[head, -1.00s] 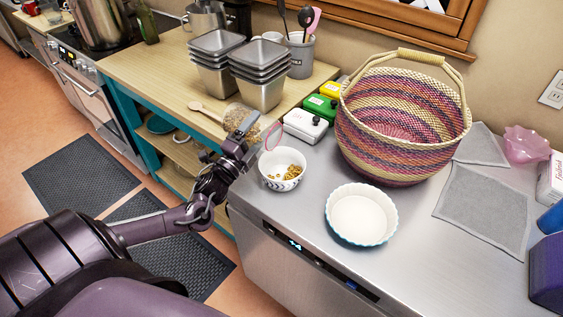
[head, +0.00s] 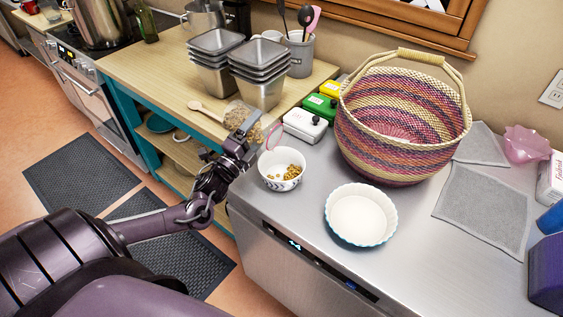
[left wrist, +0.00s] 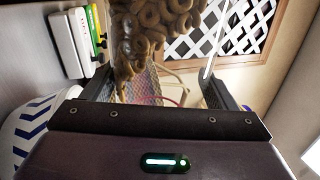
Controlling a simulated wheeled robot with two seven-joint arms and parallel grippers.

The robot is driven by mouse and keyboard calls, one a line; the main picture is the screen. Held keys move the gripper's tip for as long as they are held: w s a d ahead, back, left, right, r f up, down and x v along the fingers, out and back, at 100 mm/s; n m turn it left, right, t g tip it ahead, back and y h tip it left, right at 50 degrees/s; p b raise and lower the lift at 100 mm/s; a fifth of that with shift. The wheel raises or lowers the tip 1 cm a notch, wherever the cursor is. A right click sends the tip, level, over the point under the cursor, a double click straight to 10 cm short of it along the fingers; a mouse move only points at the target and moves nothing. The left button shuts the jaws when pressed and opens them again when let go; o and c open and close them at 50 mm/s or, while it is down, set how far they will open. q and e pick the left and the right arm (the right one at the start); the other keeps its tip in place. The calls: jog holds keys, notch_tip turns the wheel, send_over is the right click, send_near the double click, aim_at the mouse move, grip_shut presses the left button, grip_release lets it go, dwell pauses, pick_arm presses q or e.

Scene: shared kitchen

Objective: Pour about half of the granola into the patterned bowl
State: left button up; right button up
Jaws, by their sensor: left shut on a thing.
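The patterned bowl (head: 282,179) is white with a dark chevron band and stands on the steel counter. A small heap of golden granola (head: 290,171) lies inside it. My left gripper (head: 244,136) is shut on a clear container of granola (head: 240,112), held just left of and above the bowl. In the left wrist view brown ring-shaped granola (left wrist: 155,30) fills the upper middle between the fingers (left wrist: 155,90). The bowl's chevron side (left wrist: 30,125) shows at the left edge there. The container's clear walls and mouth are hard to make out. My right gripper is not in view.
A white fluted dish (head: 361,216) stands right of the bowl. A large woven basket (head: 400,135) stands behind. White, green and yellow boxes (head: 305,126) and a thin pink loop (head: 273,135) are near the bowl. Stacked metal tins (head: 260,92) stand on the wooden counter.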

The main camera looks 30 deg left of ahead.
pick_arm(q)
jog(key=shift+s+r, duration=0.15)
jog(key=shift+s, duration=0.05)
jog(key=shift+w, duration=0.35)
jog(key=shift+s+d, duration=0.1)
jog(key=shift+s, duration=0.1)
jog(key=shift+s+r+m, duration=0.1)
jog(key=shift+m, duration=0.2)
jog(key=shift+w, duration=0.3)
jog(key=shift+s+d+r, duration=0.1)
jog(key=shift+s+r, duration=0.05)
jog(key=shift+s, duration=0.2)
jog(key=shift+w+m+p, duration=0.3)
jog(key=shift+w+p, duration=0.05)
jog(key=shift+s+d+r, duration=0.1)
jog(key=shift+s, duration=0.2)
jog(key=shift+w+m+h, duration=0.3)
jog(key=shift+s+r, duration=0.1)
jog(key=shift+s, duration=0.2)
jog(key=shift+w, duration=0.1)
